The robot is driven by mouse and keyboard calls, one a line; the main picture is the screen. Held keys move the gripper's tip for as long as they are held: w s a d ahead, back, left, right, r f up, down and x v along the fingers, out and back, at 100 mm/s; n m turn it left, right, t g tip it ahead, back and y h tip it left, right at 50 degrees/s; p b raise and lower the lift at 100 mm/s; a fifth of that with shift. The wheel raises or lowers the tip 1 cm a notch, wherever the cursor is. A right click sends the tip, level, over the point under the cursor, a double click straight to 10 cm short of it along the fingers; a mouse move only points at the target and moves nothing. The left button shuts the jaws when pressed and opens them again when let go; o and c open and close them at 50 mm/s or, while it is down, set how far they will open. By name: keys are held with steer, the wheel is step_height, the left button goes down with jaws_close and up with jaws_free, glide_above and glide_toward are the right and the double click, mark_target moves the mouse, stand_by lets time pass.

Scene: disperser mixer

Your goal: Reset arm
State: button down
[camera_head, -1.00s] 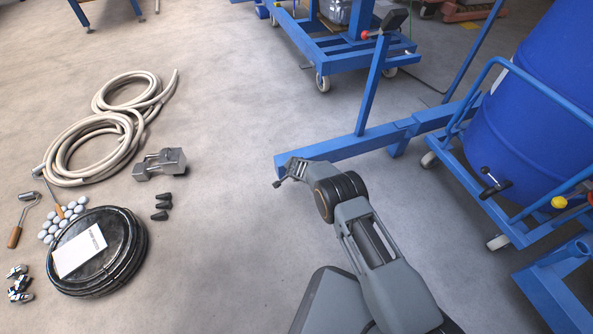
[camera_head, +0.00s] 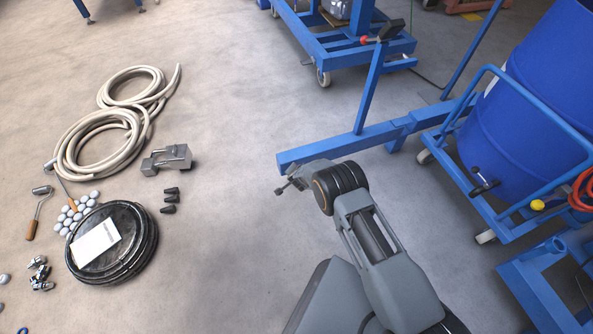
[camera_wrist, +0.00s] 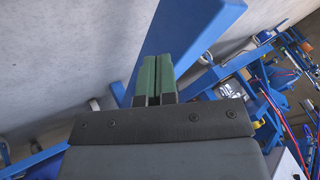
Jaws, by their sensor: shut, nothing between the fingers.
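My arm extends from the bottom right of the head view, folded low over the floor. My gripper (camera_head: 284,188) is at its far end, left of the dark wrist joint, and looks small there. In the wrist view my gripper (camera_wrist: 155,72) shows two green-lined fingers side by side and touching, with nothing between them. A blue steel beam (camera_wrist: 185,50) lies beyond the fingertips in the wrist view. In the head view this blue frame (camera_head: 330,145) is just beyond my gripper, and I cannot tell the exact gap.
A blue drum (camera_head: 530,110) stands on a blue trolley (camera_head: 470,185) at the right. A wheeled blue machine base (camera_head: 345,50) is at the top. Hoses (camera_head: 100,140), a black round lid (camera_head: 125,255) and small fittings lie on the left floor. The floor between is clear.

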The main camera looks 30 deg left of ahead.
steer(key=s+d+r+n+g+h+p, duration=0.1)
steer(key=s+d+r+n+g+p, duration=0.2)
steer(key=s, duration=0.7)
steer(key=s+d+r+h+p, duration=0.1)
steer(key=s+d+r+p, duration=0.1)
steer(key=d+r+p, duration=0.6)
steer(key=s+d+r+h+p, duration=0.1)
steer(key=d+r+p, duration=0.8)
steer(key=d+r, duration=1.1)
steer(key=s+d+r+m+h+p, duration=0.1)
steer(key=s+d+r+p, duration=0.2)
steer(key=r, duration=3.8)
steer(key=d+p, duration=0.5)
steer(key=d, duration=0.7)
steer(key=shift+s+r+t, duration=0.3)
steer(key=shift+s+r, duration=0.05)
steer(key=shift+r, duration=0.05)
